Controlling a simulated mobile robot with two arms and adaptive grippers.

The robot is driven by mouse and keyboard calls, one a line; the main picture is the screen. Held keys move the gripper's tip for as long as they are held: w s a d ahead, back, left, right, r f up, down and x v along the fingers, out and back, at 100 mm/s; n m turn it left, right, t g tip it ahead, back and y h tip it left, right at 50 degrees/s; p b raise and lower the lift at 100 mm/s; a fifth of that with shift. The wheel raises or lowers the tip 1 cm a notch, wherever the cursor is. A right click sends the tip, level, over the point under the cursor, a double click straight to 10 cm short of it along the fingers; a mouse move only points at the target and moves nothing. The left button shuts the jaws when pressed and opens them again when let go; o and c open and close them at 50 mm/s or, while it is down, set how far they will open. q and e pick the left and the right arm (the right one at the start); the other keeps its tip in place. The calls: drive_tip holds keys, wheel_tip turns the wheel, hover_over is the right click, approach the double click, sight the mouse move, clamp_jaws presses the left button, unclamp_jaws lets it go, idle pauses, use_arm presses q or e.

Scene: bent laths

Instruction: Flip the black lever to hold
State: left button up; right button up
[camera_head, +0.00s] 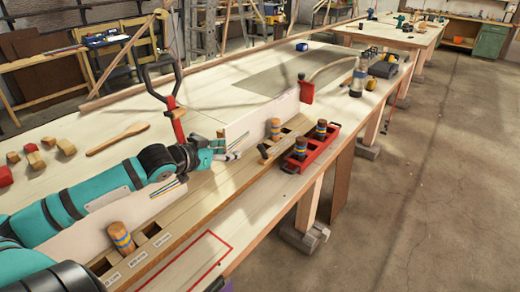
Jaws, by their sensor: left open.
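My left gripper (225,150) is open beside the pale upright board, with its fingers pointing right. A small black piece (263,151), possibly the lever, sits on the long wooden rail (205,192) a little right of the fingertips, apart from them. I cannot tell its setting. The rail has dark slots and small white labels (138,260) at its near end, too small to read. Banded wooden pegs stand in it, one near (121,238) and one farther along (275,128). My left forearm hides part of the board and rail. My right gripper is not in view.
A red tray (285,166) holding banded pegs lies right of the rail. A red upright (176,120) with a black loop stands behind my gripper. A red post (307,91) stands at the board's far end. The floor at right is clear.

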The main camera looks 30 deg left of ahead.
use_arm(q)
drive_tip(key=f, duration=0.1)
approach(259, 146)
drive_tip(key=x, duration=0.3)
drive_tip(key=p+x, duration=0.1)
drive_tip(key=x, duration=0.6)
drive_tip(key=shift+f, duration=0.1)
drive_tip(key=shift+w+d+f, duration=0.1)
drive_tip(key=shift+w+f, duration=0.15)
drive_tip(key=shift+w, duration=0.35)
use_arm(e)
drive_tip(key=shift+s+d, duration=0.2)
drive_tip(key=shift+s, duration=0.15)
use_arm(q)
clamp_jaws()
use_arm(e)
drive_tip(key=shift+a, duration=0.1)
